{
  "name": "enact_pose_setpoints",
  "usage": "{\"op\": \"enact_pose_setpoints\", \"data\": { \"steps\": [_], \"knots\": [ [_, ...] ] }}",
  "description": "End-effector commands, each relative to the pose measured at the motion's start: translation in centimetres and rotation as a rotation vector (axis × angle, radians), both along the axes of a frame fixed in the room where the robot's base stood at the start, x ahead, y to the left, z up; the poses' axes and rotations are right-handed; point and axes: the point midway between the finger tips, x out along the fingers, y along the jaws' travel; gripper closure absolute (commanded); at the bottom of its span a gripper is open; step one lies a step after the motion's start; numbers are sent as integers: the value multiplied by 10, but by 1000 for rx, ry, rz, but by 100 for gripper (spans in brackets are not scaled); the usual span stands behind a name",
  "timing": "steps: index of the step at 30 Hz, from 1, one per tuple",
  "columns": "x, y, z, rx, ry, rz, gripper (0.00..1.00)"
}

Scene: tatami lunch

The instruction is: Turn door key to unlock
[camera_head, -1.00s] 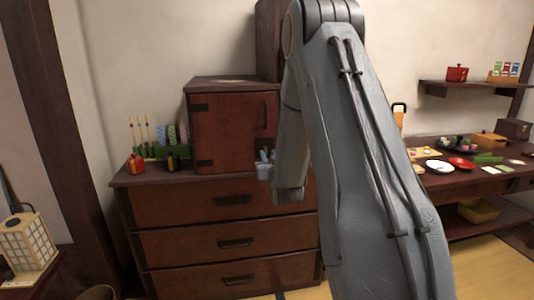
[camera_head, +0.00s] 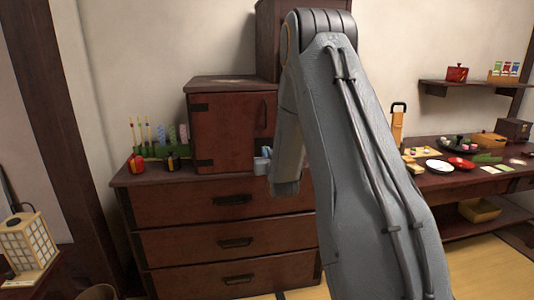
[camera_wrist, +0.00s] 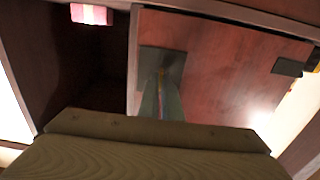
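The cabinet's red-brown door (camera_head: 222,130) is closed, with dark metal fittings on its left side and a dark handle near its right edge. In the wrist view, a dark lock plate (camera_wrist: 148,60) sits near the door's edge. A small brass-coloured bit, apparently the key (camera_wrist: 162,74), shows at the plate between my fingertips; most of it is hidden. My gripper (camera_wrist: 161,90) has its two fingers close together at the plate, seemingly shut on the key. In the head view, my gripper (camera_head: 262,160) is at the door's lower right, partly hidden by my arm.
The cabinet stands on a drawer chest (camera_head: 230,215). Small containers and a red pot (camera_head: 136,164) stand left of it. A low table (camera_head: 440,180) with dishes is at the right. A pink-and-white item (camera_wrist: 90,14) shows beside the door in the wrist view.

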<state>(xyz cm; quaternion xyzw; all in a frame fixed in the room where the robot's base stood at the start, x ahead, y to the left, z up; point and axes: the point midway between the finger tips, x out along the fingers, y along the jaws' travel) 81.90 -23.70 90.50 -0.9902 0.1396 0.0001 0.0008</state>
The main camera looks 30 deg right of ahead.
Motion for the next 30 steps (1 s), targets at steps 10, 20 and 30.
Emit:
{"op": "enact_pose_setpoints", "data": {
  "steps": [10, 20, 30],
  "knots": [
    [0, 0, 0, 99, -31, 0, 100],
    [0, -1, 0, 367, -108, 0, 100],
    [0, -2, 0, 677, -197, 1, 100]
  ]
}}
